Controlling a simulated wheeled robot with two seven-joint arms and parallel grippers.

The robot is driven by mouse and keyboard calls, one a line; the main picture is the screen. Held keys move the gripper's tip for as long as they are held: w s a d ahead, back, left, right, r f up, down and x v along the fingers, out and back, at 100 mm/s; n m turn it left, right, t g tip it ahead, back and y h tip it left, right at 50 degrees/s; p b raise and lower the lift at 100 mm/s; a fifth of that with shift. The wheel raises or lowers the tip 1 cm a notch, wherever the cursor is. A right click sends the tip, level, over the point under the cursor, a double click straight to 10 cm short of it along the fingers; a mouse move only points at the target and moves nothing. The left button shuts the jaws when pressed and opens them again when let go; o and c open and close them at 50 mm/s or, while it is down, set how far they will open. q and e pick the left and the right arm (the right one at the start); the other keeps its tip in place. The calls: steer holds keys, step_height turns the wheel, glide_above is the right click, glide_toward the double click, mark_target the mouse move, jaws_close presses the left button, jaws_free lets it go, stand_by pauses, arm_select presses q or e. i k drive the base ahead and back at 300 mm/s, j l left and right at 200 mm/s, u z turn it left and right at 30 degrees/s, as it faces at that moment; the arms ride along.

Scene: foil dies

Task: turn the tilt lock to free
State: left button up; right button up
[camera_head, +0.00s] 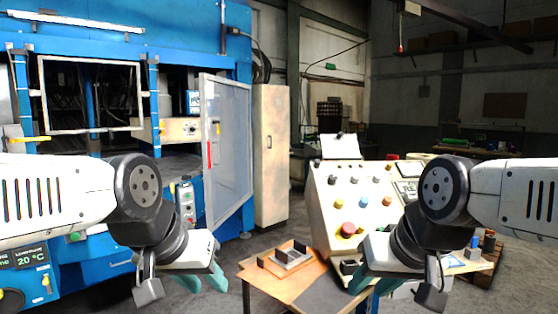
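I cannot single out a tilt lock in this view. A slanted cream control console (325,205) stands right of centre, with coloured buttons and a large red knob (347,229) low on its face. My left gripper (198,282) hangs at the lower left, in front of the blue machine, with its teal fingers apart and nothing seen between them. My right gripper (372,283) hangs in front of the console's lower right, over the table edge. Its teal fingers look apart and empty, and its arm hides part of the console.
A low table (268,283) at the bottom centre holds a small wooden block fixture (290,255). The blue machine (190,60) fills the left, its clear door (228,150) standing open. A beige cabinet (270,150) is behind. Floor shows between machine and table.

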mark_target(316, 165)
steer(key=i+j, duration=0.2)
steer(key=j, duration=0.2)
steer(key=i+j, duration=0.2)
steer(key=j, duration=0.15)
steer(key=i+j, duration=0.25)
steer(key=j, duration=0.15)
steer(key=i+j+u, duration=0.1)
steer(key=j, duration=0.25)
steer(key=i, duration=0.1)
